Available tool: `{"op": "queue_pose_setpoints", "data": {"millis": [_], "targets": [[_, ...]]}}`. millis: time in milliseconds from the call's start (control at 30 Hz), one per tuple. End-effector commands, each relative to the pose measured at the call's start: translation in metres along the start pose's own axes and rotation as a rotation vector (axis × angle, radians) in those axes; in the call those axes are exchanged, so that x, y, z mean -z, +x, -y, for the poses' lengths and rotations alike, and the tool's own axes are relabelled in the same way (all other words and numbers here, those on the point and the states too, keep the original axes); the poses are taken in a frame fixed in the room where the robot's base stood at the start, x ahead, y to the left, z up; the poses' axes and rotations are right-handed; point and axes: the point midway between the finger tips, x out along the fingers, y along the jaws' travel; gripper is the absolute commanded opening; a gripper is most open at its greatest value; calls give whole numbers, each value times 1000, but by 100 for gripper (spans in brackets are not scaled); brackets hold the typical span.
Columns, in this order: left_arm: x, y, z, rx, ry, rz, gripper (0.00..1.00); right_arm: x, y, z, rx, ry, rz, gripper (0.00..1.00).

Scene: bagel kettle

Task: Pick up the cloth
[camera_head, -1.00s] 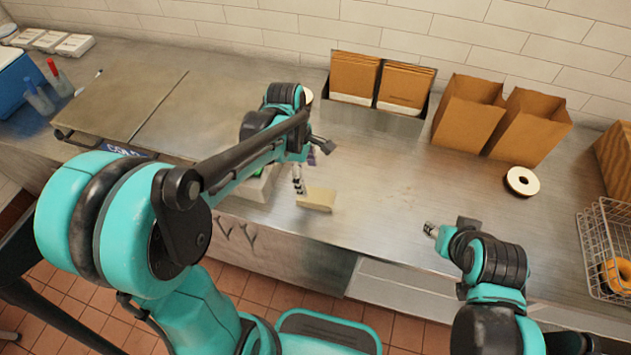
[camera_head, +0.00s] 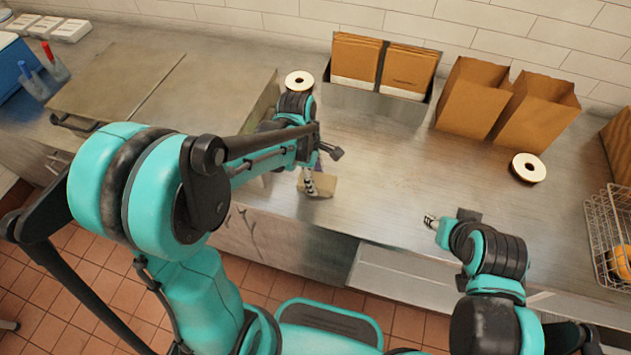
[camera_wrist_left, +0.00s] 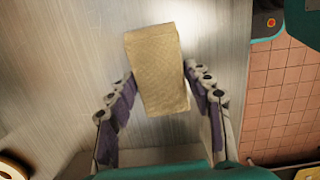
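The cloth (camera_head: 322,187) is a pale tan, folded, block-like piece lying on the steel counter near its front edge. It shows in full in the left wrist view (camera_wrist_left: 157,65). My left gripper (camera_head: 310,184) is above the cloth, pointing down at it. In the left wrist view the left gripper (camera_wrist_left: 160,82) is open, with one purple-padded finger on each side of the cloth's near part. I cannot tell whether the fingers touch it. My right gripper (camera_head: 432,221) is over the counter's front edge, away from the cloth; its fingers are too small to read.
A holder (camera_head: 375,100) with folded brown bags stands by the wall, with open paper bags (camera_head: 472,95) to its right. A white roll (camera_head: 528,168) and a wire basket (camera_head: 608,235) are at the right. The middle counter (camera_head: 400,165) is clear.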

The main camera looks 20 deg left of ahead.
Motion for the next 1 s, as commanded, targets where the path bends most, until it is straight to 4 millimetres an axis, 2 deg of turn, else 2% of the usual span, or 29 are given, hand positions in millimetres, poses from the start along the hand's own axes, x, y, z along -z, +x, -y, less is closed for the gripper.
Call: {"op": "queue_pose_setpoints", "data": {"millis": [333,467,567,700,1000], "targets": [[0,0,0,0,0,0,26,0,0,0,0,0,0,40],[-1,-7,0,0,0,0,26,2,-3,0,0,0,0,40],[-3,-18,0,0,0,0,26,5,-7,0,0,0,0,40],[-7,-45,0,0,0,0,26,12,-17,0,0,0,0,40],[-74,-74,31,1,8,0,26,24,-33,0,0,0,0,40]]}}
